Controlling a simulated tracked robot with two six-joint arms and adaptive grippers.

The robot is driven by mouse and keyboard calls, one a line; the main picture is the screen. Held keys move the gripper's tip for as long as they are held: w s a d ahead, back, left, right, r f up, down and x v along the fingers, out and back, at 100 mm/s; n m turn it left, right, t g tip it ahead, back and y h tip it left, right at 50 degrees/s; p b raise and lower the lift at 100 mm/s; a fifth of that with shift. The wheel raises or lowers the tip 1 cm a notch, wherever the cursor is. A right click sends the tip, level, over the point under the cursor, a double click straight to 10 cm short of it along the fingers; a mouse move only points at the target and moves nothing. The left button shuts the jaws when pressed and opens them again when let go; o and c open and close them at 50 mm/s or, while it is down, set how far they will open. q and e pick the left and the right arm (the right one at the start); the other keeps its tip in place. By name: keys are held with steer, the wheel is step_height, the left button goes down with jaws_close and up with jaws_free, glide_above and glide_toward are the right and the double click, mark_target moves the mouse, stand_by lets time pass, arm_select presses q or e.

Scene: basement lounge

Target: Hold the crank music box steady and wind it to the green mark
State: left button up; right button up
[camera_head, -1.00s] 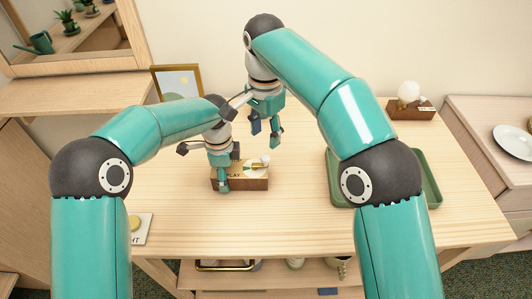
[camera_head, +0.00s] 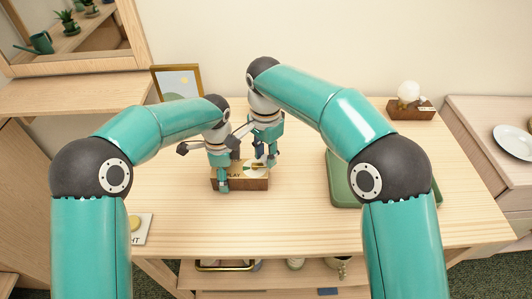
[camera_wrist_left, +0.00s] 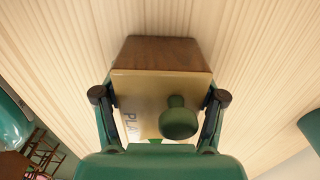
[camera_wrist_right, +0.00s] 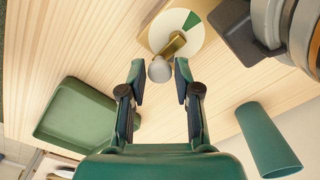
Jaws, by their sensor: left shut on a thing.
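The crank music box (camera_head: 258,183) is a wooden block with a cream top lettered PLAY, standing on the table. My left gripper (camera_head: 223,184) is shut on it, with a finger along each side in the left wrist view (camera_wrist_left: 160,112). A green knob (camera_wrist_left: 179,120) stands on its top there. In the right wrist view, a white dial with a green sector (camera_wrist_right: 192,24) carries a brass crank (camera_wrist_right: 174,44) with a pale knob (camera_wrist_right: 160,70). My right gripper (camera_wrist_right: 160,78) is open, its fingertips apart on either side of the pale knob. Finger contact with the knob is not visible.
A green tray (camera_head: 341,190) lies right of the box, and it also shows in the right wrist view (camera_wrist_right: 75,116). A picture frame (camera_head: 178,80) and a bulb on a wooden base (camera_head: 410,104) stand at the back. The table front is mostly clear.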

jaws_close()
steer(key=shift+w+n, duration=0.1)
steer(key=shift+n, duration=0.2)
steer(key=n, duration=0.1)
steer(key=w+n, duration=0.1)
steer(key=n, duration=0.1)
steer(key=shift+a, duration=0.1)
steer(key=n, duration=0.5)
steer(key=shift+w+a, duration=0.3)
steer(key=shift+w, duration=0.1)
steer(key=n, duration=0.3)
steer(key=a+n, duration=0.1)
steer(key=shift+w, duration=0.35)
steer(key=n, duration=0.3)
steer(key=a+n, duration=0.1)
steer(key=n, duration=0.1)
steer(key=shift+w+n, duration=0.15)
steer(key=shift+n, duration=0.25)
